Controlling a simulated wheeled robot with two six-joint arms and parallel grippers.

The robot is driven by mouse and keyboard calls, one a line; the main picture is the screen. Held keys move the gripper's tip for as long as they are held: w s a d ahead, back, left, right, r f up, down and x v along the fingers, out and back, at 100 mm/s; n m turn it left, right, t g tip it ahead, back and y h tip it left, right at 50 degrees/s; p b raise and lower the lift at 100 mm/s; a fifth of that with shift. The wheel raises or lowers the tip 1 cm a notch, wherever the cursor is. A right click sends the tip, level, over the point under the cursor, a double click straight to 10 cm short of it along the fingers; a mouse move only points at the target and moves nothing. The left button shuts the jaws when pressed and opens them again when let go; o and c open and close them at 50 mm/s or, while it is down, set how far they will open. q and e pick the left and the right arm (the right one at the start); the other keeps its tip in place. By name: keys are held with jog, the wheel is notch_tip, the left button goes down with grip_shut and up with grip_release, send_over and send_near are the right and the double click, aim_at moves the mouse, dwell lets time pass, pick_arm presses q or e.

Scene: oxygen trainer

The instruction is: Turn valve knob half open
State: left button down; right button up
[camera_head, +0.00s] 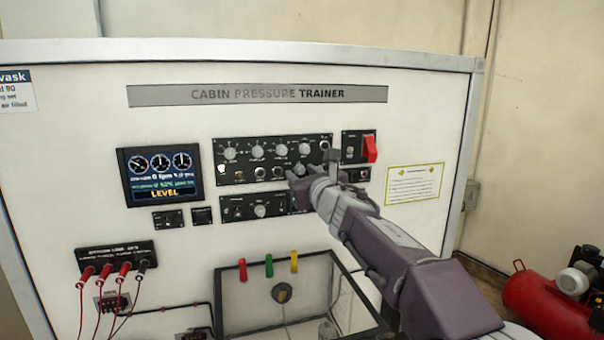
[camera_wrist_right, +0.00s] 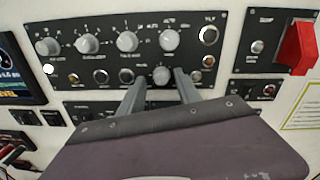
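The black control panel (camera_head: 226,178) on the trainer carries a row of larger grey knobs above smaller controls. My right gripper (camera_head: 297,178) is in front of its lower right part. In the right wrist view, the two grey fingers (camera_wrist_right: 159,77) are apart, one on each side of a small round grey knob (camera_wrist_right: 161,75). I cannot tell whether they touch it. No label shows which control is the valve knob. My right arm hides part of the lower panel. My left gripper is not in view.
A red guarded switch (camera_head: 370,149) is to the right of the panel. A display (camera_head: 160,175) is at the left. Red, green and yellow handles (camera_head: 268,265) stand over an open-framed box below. A red tank (camera_head: 545,305) stands at the far right.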

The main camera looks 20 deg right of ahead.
jog(key=shift+s+d+r, duration=0.2)
jog(key=shift+s+d, duration=0.05)
jog(key=shift+s, duration=0.2)
jog(key=shift+s+r, duration=0.1)
jog(key=shift+s, duration=0.05)
jog(key=shift+c, duration=0.9)
jog(key=shift+a, duration=0.15)
grip_shut()
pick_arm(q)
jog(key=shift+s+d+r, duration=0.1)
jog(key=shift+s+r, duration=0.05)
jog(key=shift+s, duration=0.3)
